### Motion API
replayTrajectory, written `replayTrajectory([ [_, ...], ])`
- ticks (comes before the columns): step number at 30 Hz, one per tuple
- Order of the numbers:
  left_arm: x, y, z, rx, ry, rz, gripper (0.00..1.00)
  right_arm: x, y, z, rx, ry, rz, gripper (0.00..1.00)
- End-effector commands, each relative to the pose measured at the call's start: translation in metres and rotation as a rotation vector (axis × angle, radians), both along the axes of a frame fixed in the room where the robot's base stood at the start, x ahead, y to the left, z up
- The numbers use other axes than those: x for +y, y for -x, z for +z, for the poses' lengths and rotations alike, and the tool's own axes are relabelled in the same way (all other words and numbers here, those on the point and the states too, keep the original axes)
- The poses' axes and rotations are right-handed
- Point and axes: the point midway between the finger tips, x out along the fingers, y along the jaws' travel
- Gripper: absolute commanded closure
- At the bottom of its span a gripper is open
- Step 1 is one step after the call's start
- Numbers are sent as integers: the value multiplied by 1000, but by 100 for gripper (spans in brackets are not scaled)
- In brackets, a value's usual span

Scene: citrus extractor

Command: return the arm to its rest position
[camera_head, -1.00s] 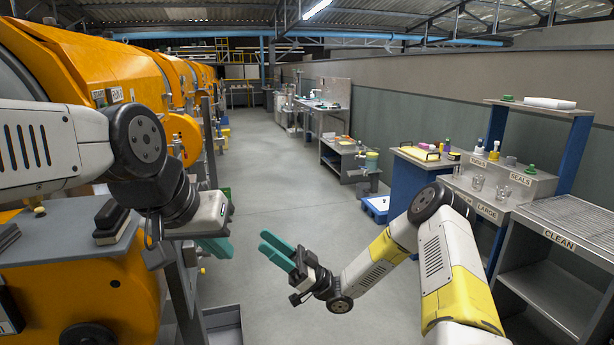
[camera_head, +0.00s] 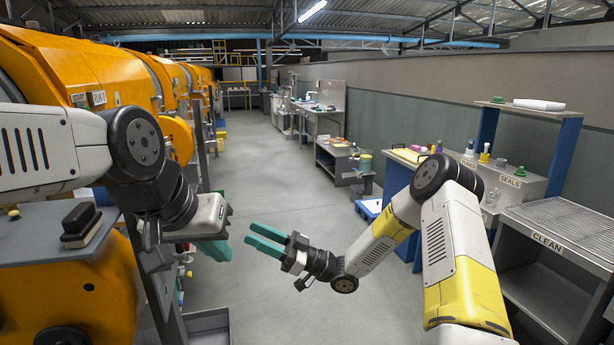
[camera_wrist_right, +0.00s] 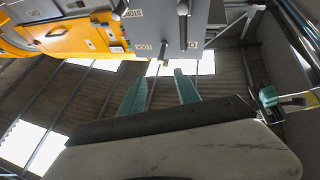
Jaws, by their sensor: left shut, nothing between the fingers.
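My left gripper (camera_head: 226,252) hangs at the left of the aisle in the head view, at the end of the arm from the left. Its teal fingers are together and hold nothing. My right gripper (camera_head: 249,235) reaches in from the right, just right of the left gripper and slightly higher in the picture. Its two teal fingers point left, apart, with nothing between them. In the right wrist view its fingers (camera_wrist_right: 161,77) also stand apart and empty. A gap shows between the two grippers in the head view.
Orange machines (camera_head: 88,70) line the left side, with a dark block (camera_head: 80,220) on a grey top close by. The aisle floor (camera_head: 290,190) is clear.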

Motion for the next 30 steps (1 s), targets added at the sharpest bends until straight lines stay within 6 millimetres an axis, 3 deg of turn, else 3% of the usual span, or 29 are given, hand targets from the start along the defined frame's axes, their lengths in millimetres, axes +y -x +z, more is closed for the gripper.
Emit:
replayTrajectory([
  [6,0,0,0,0,0,0,100,6,-35,8,-20,256,-158,61],
  [10,0,0,0,0,0,0,100,-7,-66,18,-17,469,-322,61],
  [14,0,0,0,0,0,0,100,-41,-92,34,21,680,-520,61],
  [18,0,0,0,0,0,0,100,-94,-102,59,102,863,-735,61],
  [23,0,0,0,0,0,0,100,-162,-82,92,257,1007,-959,61],
  [26,0,0,0,0,0,0,100,-202,-52,109,386,1060,-1073,61],
  [30,0,0,0,0,0,0,100,-247,8,125,605,1090,-1179,61],
])
